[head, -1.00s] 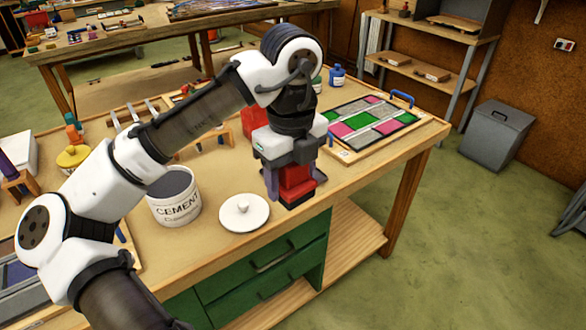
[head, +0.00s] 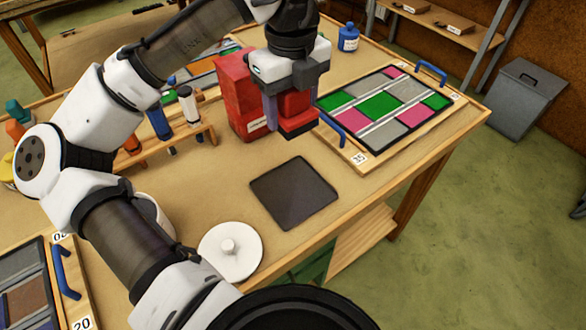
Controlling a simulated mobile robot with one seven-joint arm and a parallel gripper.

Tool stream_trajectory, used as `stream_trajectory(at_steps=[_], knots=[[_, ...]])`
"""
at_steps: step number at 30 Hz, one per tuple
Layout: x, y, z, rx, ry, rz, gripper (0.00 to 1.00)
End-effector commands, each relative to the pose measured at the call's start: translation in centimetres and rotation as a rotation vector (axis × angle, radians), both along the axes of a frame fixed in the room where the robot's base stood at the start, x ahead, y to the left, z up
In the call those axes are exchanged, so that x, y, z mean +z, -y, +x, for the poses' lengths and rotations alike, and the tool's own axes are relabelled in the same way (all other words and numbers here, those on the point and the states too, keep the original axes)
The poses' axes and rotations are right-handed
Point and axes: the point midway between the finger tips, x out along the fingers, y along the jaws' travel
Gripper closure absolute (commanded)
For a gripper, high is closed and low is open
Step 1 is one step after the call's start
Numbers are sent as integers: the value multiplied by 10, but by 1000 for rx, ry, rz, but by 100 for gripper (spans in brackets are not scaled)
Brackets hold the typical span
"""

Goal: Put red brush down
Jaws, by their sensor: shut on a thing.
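My gripper (head: 294,98) is shut on the red brush (head: 298,110), a red block with a dark underside. In the head view it holds the brush pointing down, between a red box and the leaded panel. The brush seems to be above the table, but its exact height is hard to tell. A dark square mat (head: 293,193) lies bare on the table (head: 225,180), nearer to me than the brush. The fingers partly cover the brush's sides.
The red box (head: 237,92) stands just left of the brush. The leaded panel (head: 388,112), on a tray with blue handles, lies to the right. A white lid (head: 230,250) lies near the mat. A wooden rack (head: 165,147) holds bottles on the left. A blue bottle (head: 348,38) stands behind.

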Motion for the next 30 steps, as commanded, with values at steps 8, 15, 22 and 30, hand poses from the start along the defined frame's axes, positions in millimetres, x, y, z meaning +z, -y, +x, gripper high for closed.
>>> stream_trajectory(at_steps=[8,15,22,30], knots=[[-35,0,-1,-1,-4,-3,63],[-99,-1,-1,1,-4,0,63],[-149,0,-1,1,-1,0,63],[-177,0,-1,0,-2,0,63]])
